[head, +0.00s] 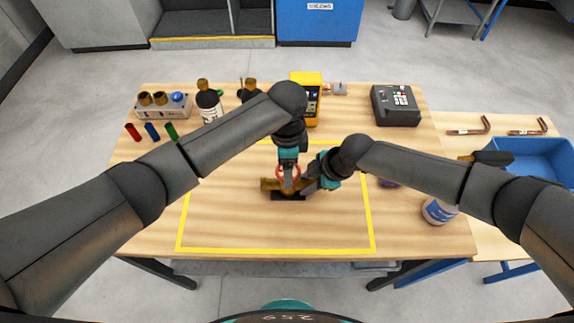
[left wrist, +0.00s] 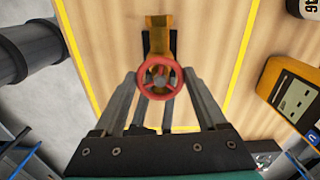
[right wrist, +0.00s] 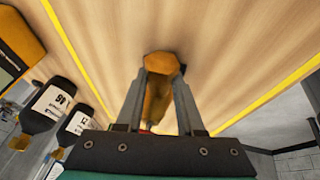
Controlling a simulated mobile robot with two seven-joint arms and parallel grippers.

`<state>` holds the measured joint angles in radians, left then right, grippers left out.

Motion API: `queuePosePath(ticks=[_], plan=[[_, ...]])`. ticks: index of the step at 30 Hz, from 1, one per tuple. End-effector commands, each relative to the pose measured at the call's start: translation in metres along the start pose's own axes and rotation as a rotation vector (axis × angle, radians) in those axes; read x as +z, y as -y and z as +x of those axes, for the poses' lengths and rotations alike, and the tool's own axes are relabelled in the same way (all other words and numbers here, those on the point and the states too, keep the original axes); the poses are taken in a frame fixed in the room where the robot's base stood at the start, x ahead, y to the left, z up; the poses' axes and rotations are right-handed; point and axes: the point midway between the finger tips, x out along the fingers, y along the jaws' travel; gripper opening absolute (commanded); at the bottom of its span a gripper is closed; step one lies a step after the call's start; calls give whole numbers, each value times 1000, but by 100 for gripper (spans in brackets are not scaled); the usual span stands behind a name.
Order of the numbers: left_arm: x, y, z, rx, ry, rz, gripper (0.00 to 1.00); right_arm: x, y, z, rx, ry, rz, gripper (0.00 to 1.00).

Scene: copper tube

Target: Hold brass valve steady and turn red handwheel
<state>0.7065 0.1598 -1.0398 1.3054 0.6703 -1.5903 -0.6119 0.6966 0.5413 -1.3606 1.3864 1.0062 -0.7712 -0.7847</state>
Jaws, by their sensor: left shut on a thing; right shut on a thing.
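The brass valve (head: 270,184) sits on a small dark base (head: 288,197) inside the yellow taped area of the table. Its red handwheel (left wrist: 158,77) faces up in the left wrist view. My left gripper (head: 288,172) comes from above and is shut on the handwheel, one finger on each side. My right gripper (head: 309,185) comes from the right and is shut on the brass valve body, which shows between its fingers in the right wrist view (right wrist: 160,66). The fingers hide parts of the valve and wheel in the head view.
Bottles (head: 209,102), a fittings holder (head: 163,106) and a yellow meter (head: 313,97) stand along the back. A dark keypad device (head: 396,105) is back right. A white-and-blue jar (head: 438,211) stands at right. The taped area's front is clear.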

Motion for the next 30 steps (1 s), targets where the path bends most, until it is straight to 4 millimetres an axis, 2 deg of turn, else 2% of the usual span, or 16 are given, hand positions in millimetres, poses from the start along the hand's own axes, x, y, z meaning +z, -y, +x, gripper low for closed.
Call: queuePosePath(ticks=[6,15,16,23,30], plan=[[-1,-1,0,1,-1,-143,19,0,-1,0,2,-1,1,0],[-1,0,-1,0,-1,-156,19,0,-1,0,2,-1,1,0],[-1,0,-1,0,-1,-156,75,0,-1,0,2,-1,1,0],[0,0,0,0,0,-155,100,0,-1,0,2,-1,1,0],[0,0,-1,0,0,-155,100,0,-1,0,2,-1,1,0]])
